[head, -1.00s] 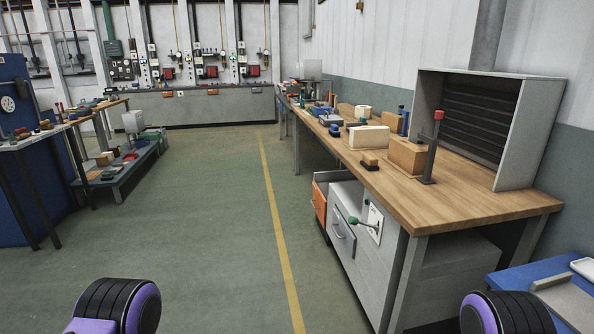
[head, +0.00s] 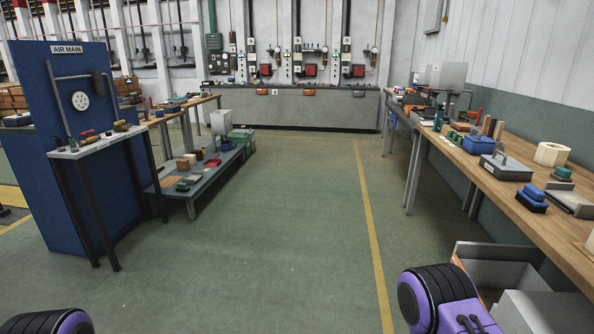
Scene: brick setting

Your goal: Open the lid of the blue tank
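I see nothing that I can clearly tell is the blue tank or its lid. A small blue box (head: 480,145) sits on the wooden bench at the right, too small to make out a lid. A tall blue panel (head: 105,170) marked AIR MAIN stands at the left, with a round white gauge on it. Only black and purple parts of my arms show at the bottom left and bottom right. Neither gripper's fingers are in view.
A long wooden bench (head: 520,203) with many small items runs along the right wall, with open grey drawers (head: 500,262) below. A narrow table (head: 97,146) and low grey shelf (head: 220,165) stand at the left. The green floor (head: 270,235) between is clear.

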